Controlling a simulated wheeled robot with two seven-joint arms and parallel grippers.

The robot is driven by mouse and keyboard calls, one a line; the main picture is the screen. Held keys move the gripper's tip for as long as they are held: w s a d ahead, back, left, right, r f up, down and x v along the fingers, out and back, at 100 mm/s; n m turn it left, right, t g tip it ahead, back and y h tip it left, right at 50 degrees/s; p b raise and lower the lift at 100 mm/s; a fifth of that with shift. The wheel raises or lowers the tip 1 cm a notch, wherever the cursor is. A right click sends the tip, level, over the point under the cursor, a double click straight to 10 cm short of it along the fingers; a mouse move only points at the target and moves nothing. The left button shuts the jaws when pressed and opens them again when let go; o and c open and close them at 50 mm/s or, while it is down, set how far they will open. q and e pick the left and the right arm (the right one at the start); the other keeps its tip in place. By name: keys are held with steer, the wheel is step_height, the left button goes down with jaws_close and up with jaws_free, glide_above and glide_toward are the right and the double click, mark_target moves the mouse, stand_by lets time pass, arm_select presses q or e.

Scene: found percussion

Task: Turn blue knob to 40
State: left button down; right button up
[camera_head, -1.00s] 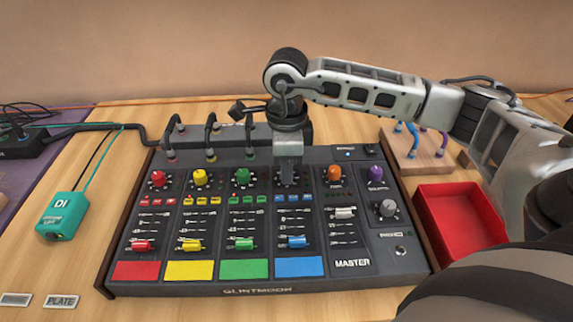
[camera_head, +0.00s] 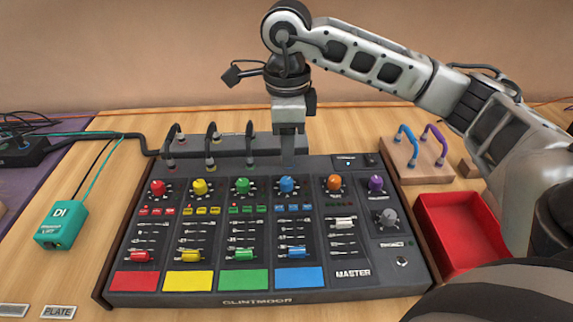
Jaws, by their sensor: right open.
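The blue knob (camera_head: 287,185) is in full view on the mixer's top row, between the green knob (camera_head: 242,186) and the orange knob (camera_head: 334,184). Its pointer angle is too small to read. My right gripper (camera_head: 289,160) points down, raised above and behind the blue knob, apart from it, and holds nothing. It is open, though its finger gap is hard to see from here. The mixer (camera_head: 255,299) lies flat on the table. My left gripper is not in view.
A red tray (camera_head: 463,232) stands right of the mixer. Behind it is a wooden block with blue and purple cables (camera_head: 421,163). Patch cables arch along the mixer's back left. A teal DI box (camera_head: 62,225) sits at left. Bare table lies between box and mixer.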

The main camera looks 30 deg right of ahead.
step_height(320, 180, up, 8)
steer(key=shift+p, duration=0.3)
stand_by(0.4)
